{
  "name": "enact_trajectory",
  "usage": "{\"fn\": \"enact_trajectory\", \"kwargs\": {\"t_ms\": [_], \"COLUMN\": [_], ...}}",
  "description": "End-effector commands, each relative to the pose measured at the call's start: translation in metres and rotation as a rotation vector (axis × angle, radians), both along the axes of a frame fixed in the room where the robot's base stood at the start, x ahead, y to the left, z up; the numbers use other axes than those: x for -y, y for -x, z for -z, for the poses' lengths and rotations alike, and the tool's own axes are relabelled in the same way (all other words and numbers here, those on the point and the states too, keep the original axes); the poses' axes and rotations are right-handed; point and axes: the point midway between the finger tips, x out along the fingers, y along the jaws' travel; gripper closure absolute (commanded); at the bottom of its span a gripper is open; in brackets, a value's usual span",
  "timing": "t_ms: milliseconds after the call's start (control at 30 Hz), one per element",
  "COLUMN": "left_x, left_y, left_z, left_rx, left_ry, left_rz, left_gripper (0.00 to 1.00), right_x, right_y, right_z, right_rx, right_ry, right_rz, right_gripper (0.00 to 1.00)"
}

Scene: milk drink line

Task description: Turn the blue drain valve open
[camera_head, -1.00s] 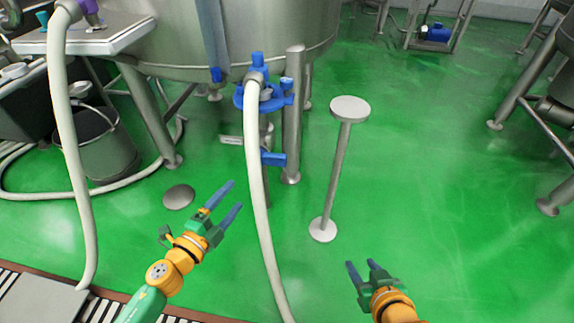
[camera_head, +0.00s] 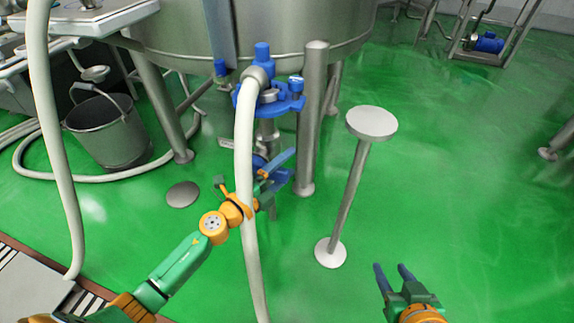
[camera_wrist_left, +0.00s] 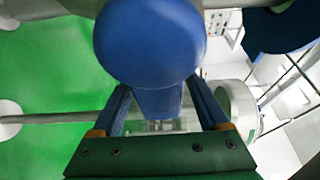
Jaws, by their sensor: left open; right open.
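The blue drain valve (camera_head: 258,161) sits low on the pipe under the steel tank, below a blue clamp ring. My left gripper (camera_head: 276,170) is at it and hides much of it in the head view. In the left wrist view the rounded blue valve handle (camera_wrist_left: 150,42) fills the top middle, and its narrower part reaches down between the spread fingers of my left gripper (camera_wrist_left: 161,92). The left jaws are open on either side of it; contact cannot be told. My right gripper (camera_head: 393,272) is open and empty above the floor at lower right.
A white hose (camera_head: 246,140) hangs from the blue clamp ring (camera_head: 290,104) close beside my left wrist. A steel tank leg (camera_head: 312,120) stands just right of the valve. A round-topped stand (camera_head: 371,123) is further right. A bucket (camera_head: 108,135) stands left.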

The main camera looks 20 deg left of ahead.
Motion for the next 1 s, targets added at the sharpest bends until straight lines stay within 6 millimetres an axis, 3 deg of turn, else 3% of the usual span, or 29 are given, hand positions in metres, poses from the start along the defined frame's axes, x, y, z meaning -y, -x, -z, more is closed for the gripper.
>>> {"fn": "enact_trajectory", "kwargs": {"t_ms": [267, 567, 1000], "left_x": [0.0016, 0.0014, 0.0013], "left_y": [-0.0027, -0.0026, -0.0026], "left_z": [0.0005, 0.0004, 0.0004], "left_rx": [-0.001, -0.001, -0.001], "left_ry": [0.0, 0.0, 0.0], "left_rz": [0.0, 0.0, 0.0], "left_gripper": [0.22, 1.0, 1.0], "right_x": [-0.0003, -0.0001, -0.0004], "right_y": [-0.001, -0.0011, -0.0012], "right_z": [-0.001, -0.001, -0.0011], "right_rx": [0.007, 0.007, 0.007], "right_ry": [-0.001, -0.001, -0.001], "right_rz": [0.0, 0.001, 0.0], "right_gripper": [0.5, 0.5, 0.5]}}
